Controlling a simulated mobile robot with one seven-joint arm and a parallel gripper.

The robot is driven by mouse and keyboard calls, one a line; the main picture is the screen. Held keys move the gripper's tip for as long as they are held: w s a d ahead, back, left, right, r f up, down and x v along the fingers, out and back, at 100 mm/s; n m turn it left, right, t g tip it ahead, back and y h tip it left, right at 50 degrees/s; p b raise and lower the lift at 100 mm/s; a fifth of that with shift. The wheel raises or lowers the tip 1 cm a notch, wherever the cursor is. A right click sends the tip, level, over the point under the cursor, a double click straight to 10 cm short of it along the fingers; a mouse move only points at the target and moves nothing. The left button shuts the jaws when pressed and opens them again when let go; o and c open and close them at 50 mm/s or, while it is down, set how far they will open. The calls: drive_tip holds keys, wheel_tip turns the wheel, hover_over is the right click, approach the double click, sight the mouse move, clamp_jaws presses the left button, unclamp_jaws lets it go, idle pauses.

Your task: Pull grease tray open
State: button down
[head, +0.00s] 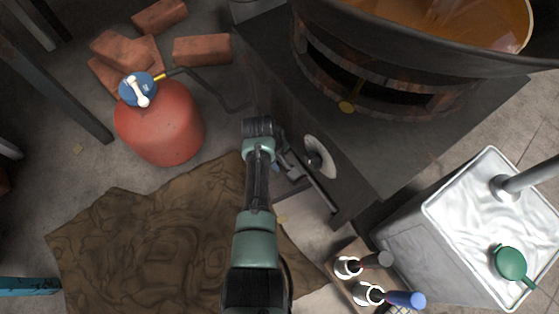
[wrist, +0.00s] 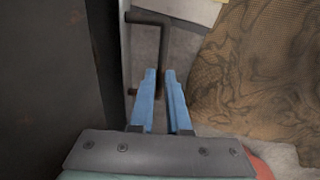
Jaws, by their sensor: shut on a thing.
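The handle runs beside a narrow grey face (wrist: 144,60), which seems to be the grease tray. In the head view my gripper (head: 277,163) is mostly hidden by my own wrist, low beside the dark stove block (head: 372,135). How far the tray is out of the block cannot be told.
A red gas bottle (head: 162,130) and several bricks (head: 200,50) stand at the left. A brown cloth (head: 150,240) covers the floor in front.

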drive_tip(key=s+a+p, duration=0.8)
drive_tip(key=s+a, duration=0.4)
drive_tip(key=a, duration=0.5)
drive_tip(key=shift+s, duration=0.3)
drive_tip(key=c, duration=0.9)
unclamp_jaws()
drive_tip(key=r+p, duration=0.3)
drive_tip(key=r, duration=0.1)
drive_tip(key=s+a+r+p, duration=0.1)
drive_tip(key=r+p, duration=0.2)
drive_tip(key=r, duration=0.1)
drive_tip(key=a+r+p, duration=0.1)
drive_tip(key=r+p, duration=0.2)
drive_tip(key=r, duration=0.1)
drive_tip(key=shift+s+r+p, duration=0.2)
drive_tip(key=shift+r+p, duration=0.1)
drive_tip(key=shift+r, duration=0.05)
